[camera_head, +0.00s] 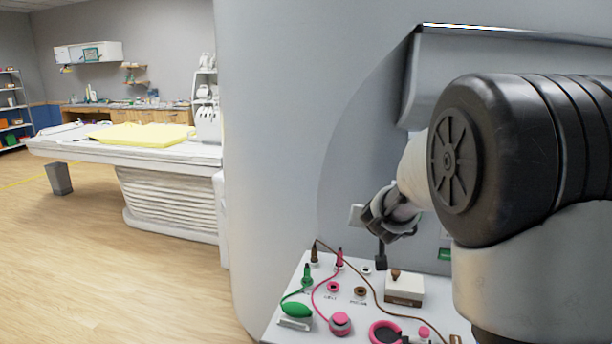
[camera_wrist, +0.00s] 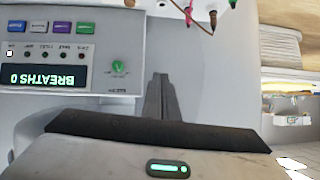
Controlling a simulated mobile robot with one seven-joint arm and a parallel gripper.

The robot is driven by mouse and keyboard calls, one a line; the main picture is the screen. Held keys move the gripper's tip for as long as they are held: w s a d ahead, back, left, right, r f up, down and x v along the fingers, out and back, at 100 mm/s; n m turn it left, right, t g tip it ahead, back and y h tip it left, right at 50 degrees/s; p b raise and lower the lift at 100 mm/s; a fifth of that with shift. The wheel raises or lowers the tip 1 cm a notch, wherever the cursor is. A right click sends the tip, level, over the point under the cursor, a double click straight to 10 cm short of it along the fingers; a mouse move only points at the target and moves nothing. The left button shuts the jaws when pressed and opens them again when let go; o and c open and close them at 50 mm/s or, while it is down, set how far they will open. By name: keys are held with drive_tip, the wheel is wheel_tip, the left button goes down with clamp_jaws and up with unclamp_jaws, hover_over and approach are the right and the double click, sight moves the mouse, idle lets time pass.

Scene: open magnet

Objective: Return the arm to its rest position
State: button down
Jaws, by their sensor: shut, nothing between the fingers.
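My gripper (camera_head: 380,262) hangs from my bent arm at the right of the head view, pointing down above the back part of a white panel (camera_head: 283,290). In the wrist view its dark fingers (camera_wrist: 160,92) lie together with nothing between them. My large dark arm joint fills the right side of the head view and hides part of the panel and the wall of the magnet behind it. No marker for a rest position shows.
The wrist view shows an upside-down display (camera_wrist: 46,78) reading BREATHS 0. The grey magnet housing (camera_head: 270,150) stands close behind. Left floor is open.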

drive_tip(key=s+a+r+n+y+p, duration=0.1)
drive_tip(key=s+a+r+n+y, duration=0.15)
drive_tip(key=s+a+r, duration=0.4)
drive_tip(key=s+d+g+p, duration=0.1)
drive_tip(key=s+g, duration=0.1)
drive_tip(key=s, duration=1.3)
drive_tip(key=s+d+r+g+p, duration=0.1)
drive_tip(key=s+g, duration=0.2)
drive_tip(key=s, duration=1.3)
drive_tip(key=shift+d+r+n, duration=0.15)
drive_tip(key=shift+r+n, duration=0.05)
drive_tip(key=shift+n, duration=0.25)
drive_tip(key=shift+s, duration=0.1)
